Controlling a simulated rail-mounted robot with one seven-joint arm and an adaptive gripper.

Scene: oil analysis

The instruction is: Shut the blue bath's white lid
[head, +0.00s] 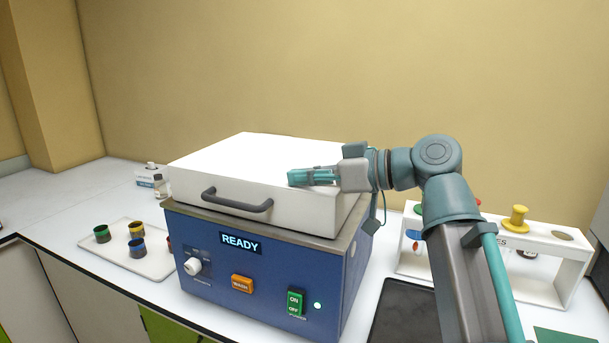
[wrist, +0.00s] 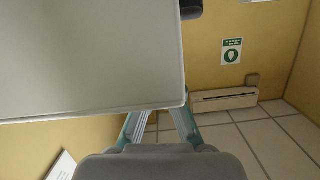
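The blue bath (head: 265,275) stands on the bench, its display reading READY. Its white lid (head: 245,160) lies down over the grey rim, and I see no gap along the front. The dark handle (head: 237,202) is on the lid's front face. My gripper (head: 291,178) is at the lid's front right, beside the upper front edge and right of the handle. In the wrist view the lid (wrist: 90,60) fills the upper left and hides the fingertips.
A white tray (head: 155,265) with several small colored cups is left of the bath. A bottle (head: 160,186) stands behind it. A white rack (head: 555,265) and a dark tray (head: 398,312) are to the right, near my arm. The wall is behind.

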